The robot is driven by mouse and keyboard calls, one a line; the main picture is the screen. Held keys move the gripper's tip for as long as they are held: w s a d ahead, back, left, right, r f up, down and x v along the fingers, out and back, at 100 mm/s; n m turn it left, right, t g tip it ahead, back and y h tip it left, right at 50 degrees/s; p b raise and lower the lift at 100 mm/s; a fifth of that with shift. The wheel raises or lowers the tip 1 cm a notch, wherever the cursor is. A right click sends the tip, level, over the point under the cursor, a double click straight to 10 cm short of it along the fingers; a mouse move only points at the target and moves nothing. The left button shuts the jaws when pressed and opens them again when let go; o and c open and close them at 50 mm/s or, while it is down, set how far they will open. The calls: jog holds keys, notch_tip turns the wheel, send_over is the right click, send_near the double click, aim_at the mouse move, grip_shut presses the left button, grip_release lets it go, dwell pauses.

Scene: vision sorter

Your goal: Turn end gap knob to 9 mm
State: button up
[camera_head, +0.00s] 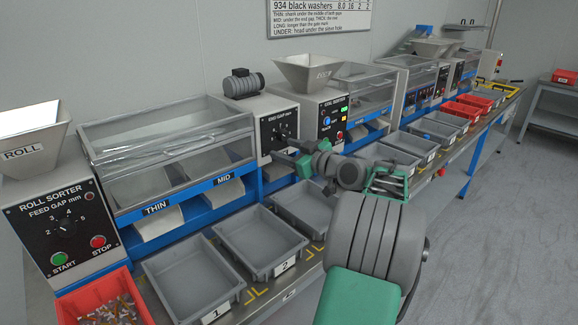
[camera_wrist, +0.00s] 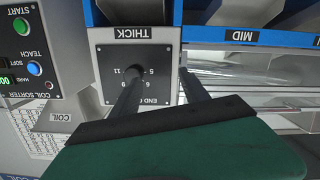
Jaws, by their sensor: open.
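The end gap panel (camera_head: 268,138) is a black plate with white numbers on a grey housing, left of the COIL hopper. Its dark knob (camera_head: 282,133) is small in the head view, and its pointer setting cannot be read. In the wrist view the panel (camera_wrist: 110,58) appears upside down, under the THICK label. One finger covers the knob area there and hides the pointer. My gripper (camera_head: 284,151) is in front of the panel's lower part. In the wrist view my gripper (camera_wrist: 160,74) is open, with one finger over the dial and the other past the panel's right edge; contact cannot be told.
The roll sorter (camera_head: 66,225) stands at left with its own feed gap knob. The coil sorter (camera_head: 328,115) is right of the end gap panel. Grey bins (camera_head: 197,278) line the bench front below. A clear cover (camera_head: 165,130) lies left of the panel.

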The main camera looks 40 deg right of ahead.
aim_at(285, 136)
jog(key=s+d+t+h, duration=0.1)
jog(key=s+d, duration=0.2)
jog(key=d, duration=0.2)
jog(key=w, duration=0.7)
jog(key=shift+w+a+r, duration=0.1)
jog(key=shift+w+r, duration=0.2)
jog(key=shift+w, duration=0.05)
jog(key=shift+c, duration=0.2)
grip_shut()
